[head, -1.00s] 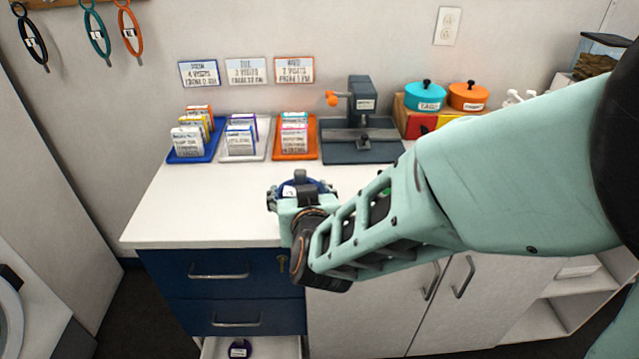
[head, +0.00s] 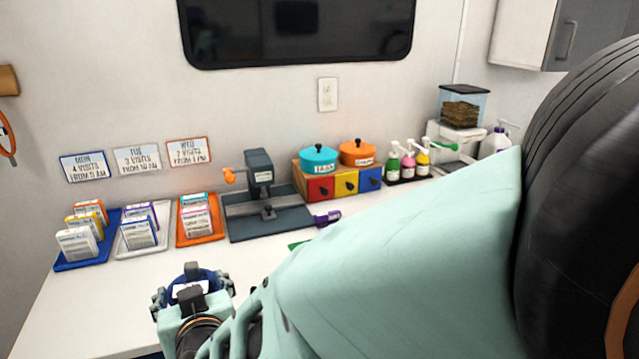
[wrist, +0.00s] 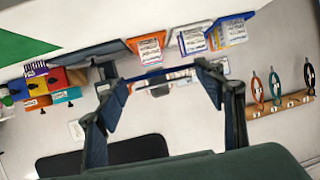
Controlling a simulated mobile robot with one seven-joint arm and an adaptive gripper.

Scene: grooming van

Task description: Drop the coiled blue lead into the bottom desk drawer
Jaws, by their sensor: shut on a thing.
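My gripper (head: 192,288) is shut on the coiled blue lead (head: 207,276), which carries a white label, and holds it over the left front part of the white desk top. In the wrist view a thin blue edge of the lead (wrist: 156,72) shows between the two fingers (wrist: 163,88). The bottom desk drawer is out of the head view now.
Blue, white and orange trays (head: 182,240) of boxes stand at the back left of the white desk (head: 95,305). A grey press (head: 268,212) stands beside them. A purple item (head: 327,218) and coloured drawers with pots (head: 345,182) are farther right.

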